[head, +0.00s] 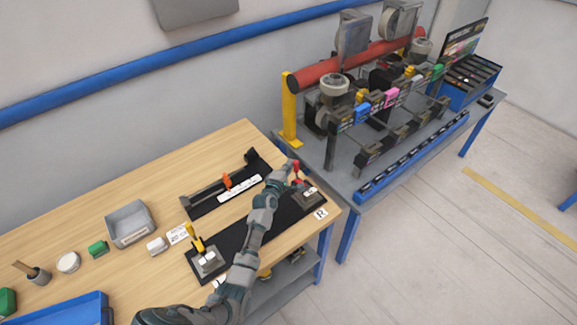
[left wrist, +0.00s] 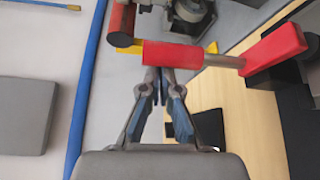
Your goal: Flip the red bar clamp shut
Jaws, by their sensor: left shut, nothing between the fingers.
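The red bar clamp (head: 297,170) stands at the right end of a black base plate on the wooden bench, its red lever pointing up. In the left wrist view its red grip (left wrist: 182,55) lies across the picture just beyond my fingertips, joined by a metal rod to a red arm (left wrist: 275,50). My left gripper (left wrist: 158,80) is shut and empty, close to the red grip; I cannot tell whether they touch. In the head view the left gripper (head: 284,178) is beside the clamp and partly hides it. My right gripper is not in view.
A yellow-handled clamp (head: 195,238) stands at the plate's left end. A black fixture with an orange piece (head: 227,181) lies behind. A grey bin (head: 129,222) and small parts are at left. A second bench with a red tube (head: 350,62) and yellow post (head: 289,108) adjoins at right.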

